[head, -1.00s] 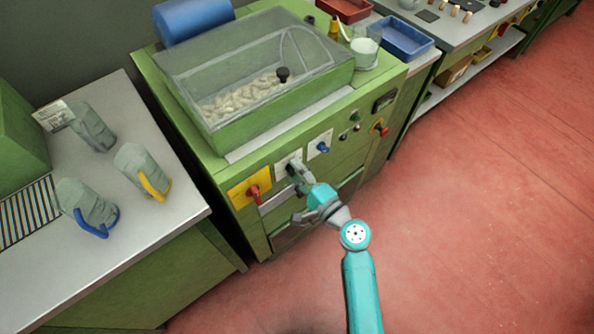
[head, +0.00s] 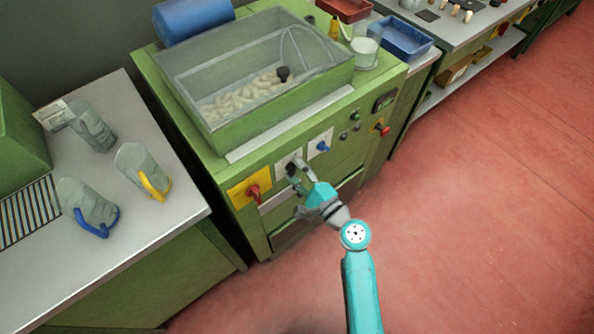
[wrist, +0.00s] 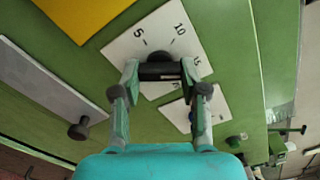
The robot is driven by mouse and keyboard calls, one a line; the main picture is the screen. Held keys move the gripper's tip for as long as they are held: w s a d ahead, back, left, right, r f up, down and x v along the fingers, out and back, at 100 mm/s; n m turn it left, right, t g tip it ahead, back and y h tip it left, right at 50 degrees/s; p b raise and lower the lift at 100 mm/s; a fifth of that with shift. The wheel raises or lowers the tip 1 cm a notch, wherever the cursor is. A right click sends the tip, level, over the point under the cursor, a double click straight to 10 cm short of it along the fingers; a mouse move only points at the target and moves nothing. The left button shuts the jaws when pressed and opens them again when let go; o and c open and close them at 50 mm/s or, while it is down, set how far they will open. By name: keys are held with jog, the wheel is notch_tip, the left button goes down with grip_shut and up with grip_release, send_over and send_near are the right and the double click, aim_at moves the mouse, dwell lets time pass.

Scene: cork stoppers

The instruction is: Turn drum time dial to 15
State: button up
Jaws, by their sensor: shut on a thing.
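The drum time dial is a dark knob (wrist: 160,71) on a white plate (wrist: 140,48) with marks reading 5 and 10 and a further number partly hidden by a fingertip. My gripper (wrist: 160,74) is shut on this knob, one finger on each side of it. The knob's pointer and exact setting cannot be made out. In the head view the dial's plate (head: 286,161) shows on the green machine's front, and my gripper (head: 294,178) reaches it from the lower right, covering most of the knob.
A yellow plate with a red switch (head: 253,192) is left of the dial. A white plate with a blue switch (head: 323,147) is right of it. A dark round knob (wrist: 79,130) sticks out nearby. The red floor (head: 470,220) in front is clear.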

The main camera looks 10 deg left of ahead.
jog(key=o, duration=1.1)
jog(key=shift+o, duration=0.2)
jog(key=v, duration=1.2)
